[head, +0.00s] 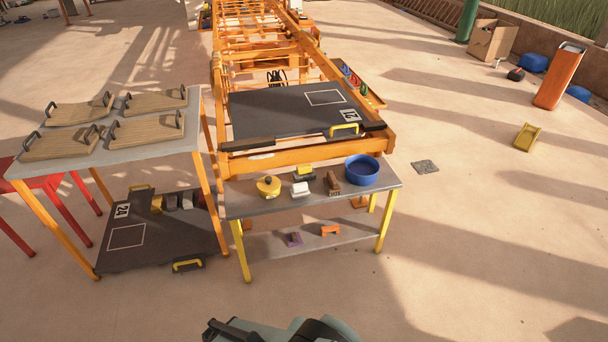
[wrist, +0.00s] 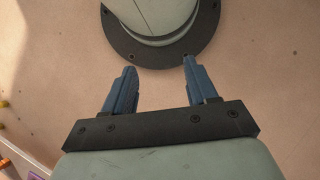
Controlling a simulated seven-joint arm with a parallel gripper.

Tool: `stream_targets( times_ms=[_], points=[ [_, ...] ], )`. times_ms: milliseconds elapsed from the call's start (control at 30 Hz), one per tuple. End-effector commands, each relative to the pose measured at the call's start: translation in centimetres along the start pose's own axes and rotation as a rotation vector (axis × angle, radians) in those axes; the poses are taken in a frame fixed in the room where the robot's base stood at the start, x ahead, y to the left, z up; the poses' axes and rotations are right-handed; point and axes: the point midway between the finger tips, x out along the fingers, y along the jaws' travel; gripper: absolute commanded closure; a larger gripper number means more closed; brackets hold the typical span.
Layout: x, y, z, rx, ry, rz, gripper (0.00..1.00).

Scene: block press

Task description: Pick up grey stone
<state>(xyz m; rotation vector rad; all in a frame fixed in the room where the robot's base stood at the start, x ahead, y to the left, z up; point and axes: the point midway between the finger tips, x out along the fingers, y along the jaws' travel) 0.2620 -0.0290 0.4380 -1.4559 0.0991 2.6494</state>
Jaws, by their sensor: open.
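Small blocks in grey and dark tones (head: 185,201) sit together on the dark board (head: 110,262) under the left table; I cannot tell which of them is the grey stone. A flat grey slab (head: 425,167) lies on the ground right of the middle table. In the wrist view my gripper (wrist: 159,66) is open, its two blue fingers apart with nothing held. It points down at my own round base and bare ground, away from the tables. In the head view part of my arm shows at the bottom edge.
The middle table (head: 290,208) carries a yellow pot (head: 268,186), a white block (head: 299,189), a brown block (head: 333,183) and a blue bowl (head: 362,170). Wooden trays (head: 148,131) lie on the left table (head: 105,152). An orange frame (head: 250,165) stands behind. Ground at right is mostly free.

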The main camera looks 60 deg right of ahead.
Motion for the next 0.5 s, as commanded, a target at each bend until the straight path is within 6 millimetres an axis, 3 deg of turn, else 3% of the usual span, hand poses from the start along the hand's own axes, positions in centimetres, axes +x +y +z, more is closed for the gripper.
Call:
stream_targets(
  times_ms=[267,500],
  points=[
    [-4.6,4.8,-4.0,0.151,0.101,-0.085,0.43],
    [-9.2,10.9,-8.2,0.284,0.203,-0.142,0.43]
  ],
)
